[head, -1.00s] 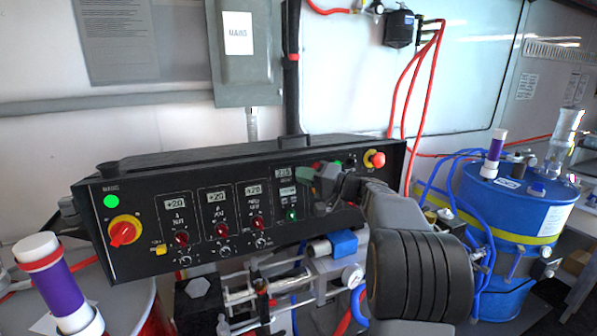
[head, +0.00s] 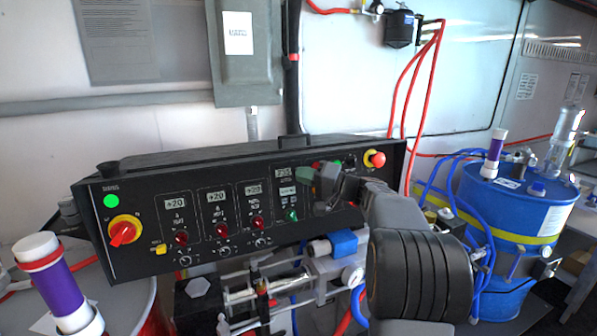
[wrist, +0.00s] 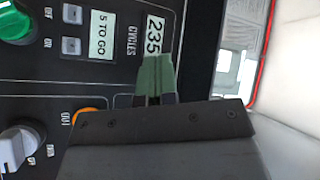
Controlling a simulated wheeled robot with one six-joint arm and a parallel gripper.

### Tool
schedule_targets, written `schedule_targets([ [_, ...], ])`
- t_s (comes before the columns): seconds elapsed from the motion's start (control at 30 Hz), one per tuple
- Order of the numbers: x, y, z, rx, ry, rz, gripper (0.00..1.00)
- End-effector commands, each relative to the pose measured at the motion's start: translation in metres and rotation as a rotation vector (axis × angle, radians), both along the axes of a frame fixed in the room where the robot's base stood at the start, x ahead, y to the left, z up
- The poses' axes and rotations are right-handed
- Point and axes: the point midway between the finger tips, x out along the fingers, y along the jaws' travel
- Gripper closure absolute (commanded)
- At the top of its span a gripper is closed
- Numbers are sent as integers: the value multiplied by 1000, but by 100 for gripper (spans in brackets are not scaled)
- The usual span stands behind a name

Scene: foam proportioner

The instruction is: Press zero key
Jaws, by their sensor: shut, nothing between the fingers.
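The black control panel (head: 215,245) fills the middle of the head view, with dials, small displays and switches. In the wrist view the panel appears turned sideways. My gripper's green fingertips (wrist: 157,72) are shut together with nothing between them, by the edge of the "235" cycles display (wrist: 154,36). Two small grey keys (wrist: 72,14) sit beside the "5 TO GO" display (wrist: 102,37). No key readable as zero shows; part of the panel is hidden behind the gripper. Contact cannot be told.
A green knob (wrist: 14,22), a grey knob (wrist: 18,147) and a partly hidden orange part (wrist: 90,113) are near my gripper in the wrist view. A red stop button (head: 377,159) is at the panel's right end. A blue drum (head: 520,210) stands at right.

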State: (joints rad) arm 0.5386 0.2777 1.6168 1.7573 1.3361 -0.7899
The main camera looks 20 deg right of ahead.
Motion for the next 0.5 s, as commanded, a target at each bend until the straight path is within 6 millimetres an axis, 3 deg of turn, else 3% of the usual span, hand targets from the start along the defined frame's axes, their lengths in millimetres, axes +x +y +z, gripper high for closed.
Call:
schedule_targets([
  [0.5,7,0,-1,0,0,0,100],
])
